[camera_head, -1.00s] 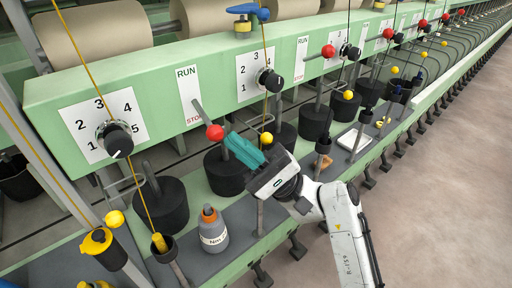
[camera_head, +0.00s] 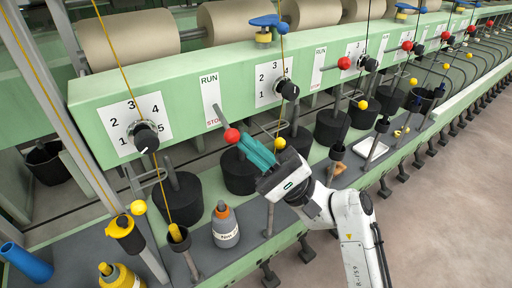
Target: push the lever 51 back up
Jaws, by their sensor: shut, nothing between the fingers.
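A lever with a red ball knob (camera_head: 231,135) stands out from the green rail (camera_head: 180,105) by a RUN/STOP plate (camera_head: 212,100). Its rod slopes down to the right, and the knob hangs low, near the STOP end. No number 51 is legible on it. My gripper (camera_head: 251,147) has teal fingers, which are shut and empty. The fingertips are just right of and slightly below the red knob; I cannot tell if they touch it.
A numbered dial (camera_head: 146,137) is left of the lever, another (camera_head: 288,90) right. A yellow ball (camera_head: 279,143) on a thread hangs close beside my gripper. Black cans (camera_head: 179,200) stand below. A grey bottle (camera_head: 226,230) is on the ledge. The floor at right is clear.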

